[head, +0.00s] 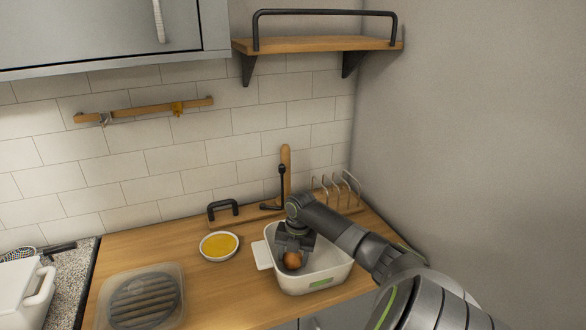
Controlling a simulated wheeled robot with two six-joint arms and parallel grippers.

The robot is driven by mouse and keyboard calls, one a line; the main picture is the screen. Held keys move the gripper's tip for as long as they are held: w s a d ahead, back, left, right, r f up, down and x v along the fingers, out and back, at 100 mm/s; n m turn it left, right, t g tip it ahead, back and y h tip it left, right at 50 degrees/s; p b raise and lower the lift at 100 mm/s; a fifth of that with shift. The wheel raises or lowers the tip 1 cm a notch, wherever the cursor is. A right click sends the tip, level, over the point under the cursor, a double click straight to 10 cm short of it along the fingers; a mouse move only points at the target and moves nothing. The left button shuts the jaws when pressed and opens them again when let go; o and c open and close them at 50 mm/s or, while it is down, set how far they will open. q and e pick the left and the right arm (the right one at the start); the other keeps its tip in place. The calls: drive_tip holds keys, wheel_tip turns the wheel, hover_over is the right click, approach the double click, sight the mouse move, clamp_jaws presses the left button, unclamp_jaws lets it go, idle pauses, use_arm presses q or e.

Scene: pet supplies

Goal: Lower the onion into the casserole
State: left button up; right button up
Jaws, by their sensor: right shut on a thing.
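The onion (292,260) is a small orange-brown ball. My right gripper (292,252) points down and is shut on it, partly hiding it. The onion shows within the opening of a white oblong tub (318,282) with a green label on its front and a flat tab at its left. I cannot tell whether the onion touches the tub's floor. A white, handled vessel (18,297) stands at the far left, cut off by the picture edge. The picture does not settle which white vessel is the casserole. My left gripper is out of view.
A bowl of yellow contents (219,246) stands left of the tub. A clear lidded container (143,299) lies at the front left. A black handle (222,210) and a wire rack (340,188) are behind. Bare wood (205,285) shows between container and tub.

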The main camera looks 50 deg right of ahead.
sight(299, 258)
drive_tip(key=shift+f+b, duration=0.45)
drive_tip(key=shift+f, duration=0.2)
idle(0.4)
drive_tip(key=o, duration=1.1)
drive_tip(key=r+b, duration=0.1)
drive_tip(key=r, duration=0.4)
drive_tip(key=s+r+b, duration=0.1)
drive_tip(key=r, duration=0.5)
drive_tip(key=r+b, duration=0.1)
drive_tip(key=r, duration=0.5)
drive_tip(key=shift+s+d+r, duration=0.15)
drive_tip(key=shift+s+d, duration=0.2)
drive_tip(key=shift+d, duration=0.05)
